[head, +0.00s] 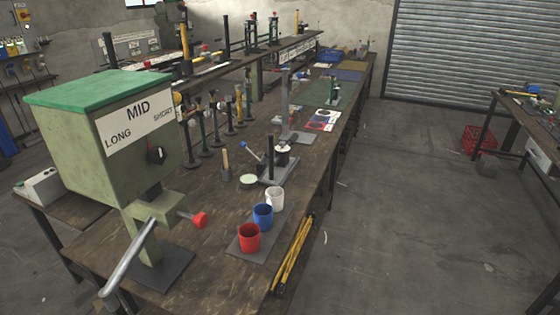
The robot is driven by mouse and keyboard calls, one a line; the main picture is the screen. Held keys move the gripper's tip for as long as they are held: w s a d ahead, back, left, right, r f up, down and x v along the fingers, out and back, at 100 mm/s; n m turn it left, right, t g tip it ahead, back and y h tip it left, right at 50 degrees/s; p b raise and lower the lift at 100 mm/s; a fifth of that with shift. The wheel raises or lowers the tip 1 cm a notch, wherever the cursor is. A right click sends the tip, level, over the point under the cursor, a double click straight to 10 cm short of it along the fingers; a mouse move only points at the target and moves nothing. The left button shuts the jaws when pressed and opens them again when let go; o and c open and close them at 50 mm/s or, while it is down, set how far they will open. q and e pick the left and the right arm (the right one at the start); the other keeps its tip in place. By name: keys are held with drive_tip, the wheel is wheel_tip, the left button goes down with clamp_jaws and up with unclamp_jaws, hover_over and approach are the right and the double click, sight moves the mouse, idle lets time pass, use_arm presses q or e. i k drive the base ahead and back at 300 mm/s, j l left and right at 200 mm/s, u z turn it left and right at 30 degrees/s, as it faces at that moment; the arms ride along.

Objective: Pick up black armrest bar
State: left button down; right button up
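I cannot single out a black armrest bar for certain in the head view. Several dark upright posts with round feet (203,126) stand in a row on the long workbench (215,185). A taller black post (226,35) rises behind them near the back shelf. Whether any of these is the bar, I cannot tell. Neither of my grippers shows in this view.
A large green press (75,130) labelled MID, LONG and SHORT stands at the near left, its grey lever hanging forward. Red (249,238), blue (263,217) and white (275,198) cups stand near the bench's right edge. Floor (400,220) right of the bench is mostly open.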

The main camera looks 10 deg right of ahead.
sight(278, 168)
drive_tip(key=u, duration=0.25)
drive_tip(key=i+l+u, duration=0.15)
drive_tip(key=l+u, duration=0.15)
drive_tip(key=i+l+u, duration=0.15)
drive_tip(key=l+u, duration=0.15)
drive_tip(key=l, duration=0.2)
drive_tip(key=i+l+u, duration=0.1)
drive_tip(key=l+u, duration=0.2)
drive_tip(key=l, duration=0.15)
